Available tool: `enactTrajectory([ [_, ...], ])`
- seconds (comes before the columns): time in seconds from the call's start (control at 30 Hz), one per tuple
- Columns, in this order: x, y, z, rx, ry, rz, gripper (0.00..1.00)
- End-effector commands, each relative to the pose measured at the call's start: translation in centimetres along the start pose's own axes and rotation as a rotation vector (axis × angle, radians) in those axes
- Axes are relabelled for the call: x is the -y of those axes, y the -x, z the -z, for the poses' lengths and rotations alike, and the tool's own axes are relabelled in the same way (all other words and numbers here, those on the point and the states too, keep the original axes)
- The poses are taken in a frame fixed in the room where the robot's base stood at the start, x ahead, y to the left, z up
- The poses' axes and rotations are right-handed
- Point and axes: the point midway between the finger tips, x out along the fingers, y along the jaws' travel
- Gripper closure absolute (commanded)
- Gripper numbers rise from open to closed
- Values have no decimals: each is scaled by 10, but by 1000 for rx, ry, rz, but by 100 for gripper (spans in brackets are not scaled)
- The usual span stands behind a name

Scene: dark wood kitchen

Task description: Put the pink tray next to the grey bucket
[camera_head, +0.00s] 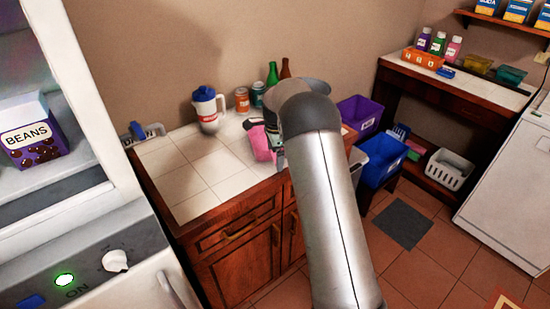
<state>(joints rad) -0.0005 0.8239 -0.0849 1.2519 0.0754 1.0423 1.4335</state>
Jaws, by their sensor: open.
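A white jug with blue lid (207,108), cans (242,99) and bottles (272,74) stand behind the tray. A purple bin (360,113), blue bin (380,166) and white basket (449,169) are on the right. The counter's left part is clear.

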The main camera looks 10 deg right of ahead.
Motion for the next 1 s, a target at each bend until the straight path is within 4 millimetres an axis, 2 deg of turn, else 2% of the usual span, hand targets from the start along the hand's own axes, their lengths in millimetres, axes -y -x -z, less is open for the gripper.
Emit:
enactTrajectory([
  [0.2, 0, 47, -1, 0, 1, 5, 10],
  [0.4, 0, 84, 0, 0, 1, 3, 10],
  [0.53, 0, 97, 0, 0, 1, 1, 10],
  [0.77, -5, 108, -1, 2, 21, 2, 10],
  [0.87, -28, 122, -3, 8, 113, 6, 10],
  [0.97, -74, 143, -9, 17, 293, 14, 10],
  [1.0, -98, 150, -12, 19, 384, 17, 10],
])
